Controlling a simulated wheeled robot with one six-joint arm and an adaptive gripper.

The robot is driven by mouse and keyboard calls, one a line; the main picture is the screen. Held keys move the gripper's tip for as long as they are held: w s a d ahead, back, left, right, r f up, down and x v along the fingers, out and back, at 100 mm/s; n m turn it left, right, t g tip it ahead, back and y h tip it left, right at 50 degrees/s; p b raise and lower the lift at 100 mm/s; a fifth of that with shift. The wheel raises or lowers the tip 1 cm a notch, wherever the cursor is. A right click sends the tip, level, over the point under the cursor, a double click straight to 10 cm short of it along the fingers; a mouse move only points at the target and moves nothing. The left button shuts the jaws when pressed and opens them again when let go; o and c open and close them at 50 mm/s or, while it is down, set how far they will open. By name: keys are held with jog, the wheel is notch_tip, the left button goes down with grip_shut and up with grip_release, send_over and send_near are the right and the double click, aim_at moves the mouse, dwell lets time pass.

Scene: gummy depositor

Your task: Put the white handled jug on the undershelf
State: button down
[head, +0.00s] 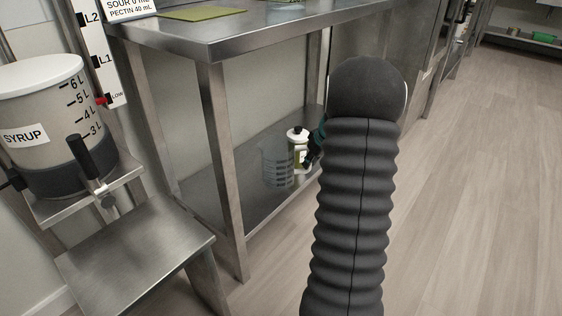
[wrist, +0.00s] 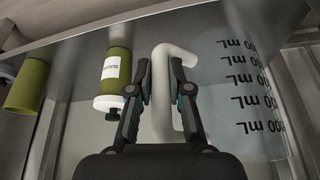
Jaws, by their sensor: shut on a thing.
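The white handled jug (head: 277,165) is see-through with dark volume marks. It is over the undershelf (head: 255,206) of the steel table, its base low, close to or on the shelf surface; I cannot tell which. In the wrist view its marked wall (wrist: 245,85) fills the right side, and its white handle (wrist: 165,60) runs between the fingers. My gripper (wrist: 160,88) is shut on that handle. In the head view only a teal and dark part of my gripper (head: 316,143) shows; my arm hides the rest.
A green bottle with a white cap (head: 298,137) stands close beside the jug; it also shows in the wrist view (wrist: 117,68), with another green container (wrist: 25,82) farther left. Table legs (head: 222,165) bound the shelf opening. A syrup tank (head: 45,120) stands at left.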

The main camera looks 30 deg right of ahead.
jog(key=w+a+f, duration=0.2)
jog(key=a, duration=0.1)
jog(key=w+a+f, duration=0.1)
jog(key=a+f, duration=0.1)
jog(key=w+a+f, duration=0.2)
jog(key=a, duration=0.1)
jog(key=shift+w+a+f, duration=0.2)
jog(key=shift+w+a, duration=0.1)
jog(key=shift+w, duration=0.05)
jog(key=shift+f+b, duration=0.5)
jog(key=shift+f, duration=1.65)
jog(key=c, duration=1.1)
grip_release()
